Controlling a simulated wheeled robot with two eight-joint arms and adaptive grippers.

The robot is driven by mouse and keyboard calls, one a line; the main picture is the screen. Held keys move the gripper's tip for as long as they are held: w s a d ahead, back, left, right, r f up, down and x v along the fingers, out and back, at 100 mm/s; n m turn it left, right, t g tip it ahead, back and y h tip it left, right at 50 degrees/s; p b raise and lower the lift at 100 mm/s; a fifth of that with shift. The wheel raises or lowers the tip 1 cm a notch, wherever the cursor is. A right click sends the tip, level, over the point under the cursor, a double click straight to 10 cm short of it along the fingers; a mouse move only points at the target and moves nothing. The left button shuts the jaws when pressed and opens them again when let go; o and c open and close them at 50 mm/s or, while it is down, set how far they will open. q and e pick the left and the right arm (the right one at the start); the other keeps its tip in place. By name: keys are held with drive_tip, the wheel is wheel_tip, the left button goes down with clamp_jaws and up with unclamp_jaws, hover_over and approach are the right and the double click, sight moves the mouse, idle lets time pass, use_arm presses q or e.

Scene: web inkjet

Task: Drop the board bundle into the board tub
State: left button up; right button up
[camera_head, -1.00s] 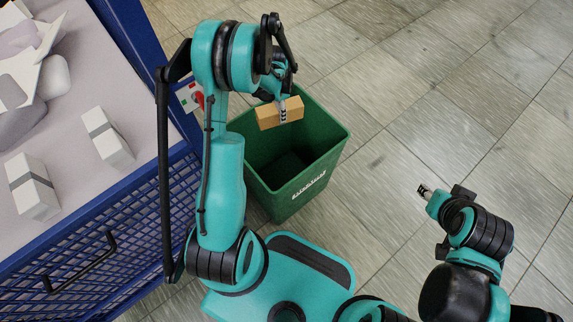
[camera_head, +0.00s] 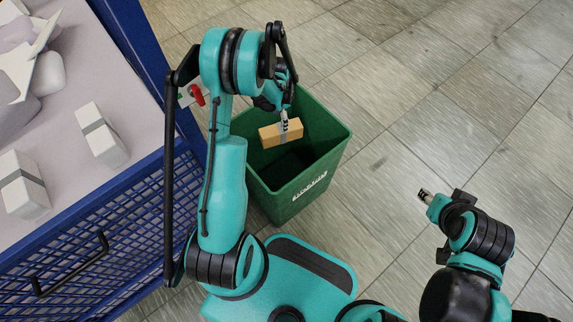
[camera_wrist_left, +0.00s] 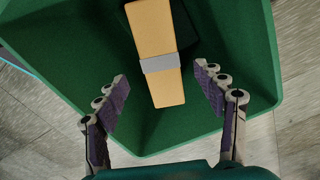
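The board bundle (camera_head: 281,133) is a tan block with a grey band. It is in or over the mouth of the green board tub (camera_head: 335,150), clear of the rim in the head view. My left gripper (camera_head: 285,122) points down over the tub. In the left wrist view its two fingers (camera_wrist_left: 163,95) are spread wide, with a gap on both sides of the bundle (camera_wrist_left: 157,40). The tub wall (camera_wrist_left: 40,60) surrounds them there. I cannot tell whether the bundle touches the tub floor. My right gripper (camera_head: 426,196) is away to the right, small, its opening unclear.
A blue mesh-sided cart (camera_head: 120,225) stands at the left. White banded bundles (camera_head: 102,136) and loose pale scraps (camera_head: 30,70) lie on its top. The tiled floor (camera_head: 430,110) right of the tub is clear.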

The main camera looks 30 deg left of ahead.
use_arm(q)
wheel_tip(320, 180, up, 12)
idle(0.7)
idle(0.4)
